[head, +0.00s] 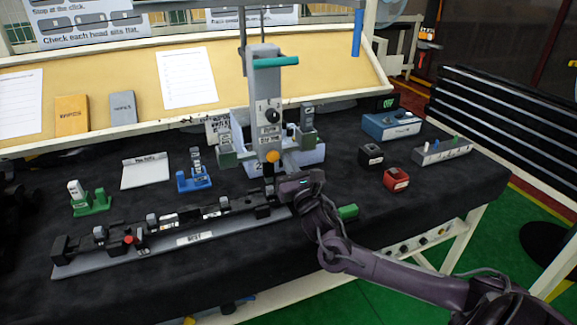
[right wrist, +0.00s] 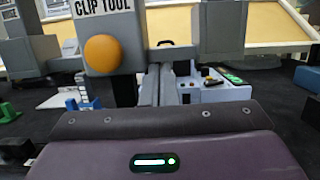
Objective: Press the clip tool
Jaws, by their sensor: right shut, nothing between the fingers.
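The clip tool (head: 268,105) is a grey upright press with a teal handle (head: 275,62) at its top and an orange knob (head: 272,156) low on its front. In the right wrist view its label and the orange knob (right wrist: 102,54) are close, at upper left. My right gripper (head: 283,180) is shut and empty, just below and slightly right of the knob, apart from it as far as I can see. Its fingertips are mostly hidden in the head view. A long rail fixture (head: 190,238) with black holders and a red knob lies below and left. My left gripper is not in view.
A green stand (head: 91,203) and a blue stand (head: 194,180) are at left. A black block (head: 370,155), a red block (head: 396,180), a blue box (head: 391,125) and a grey rack (head: 441,152) are at right. A sloped tan board (head: 110,80) stands behind.

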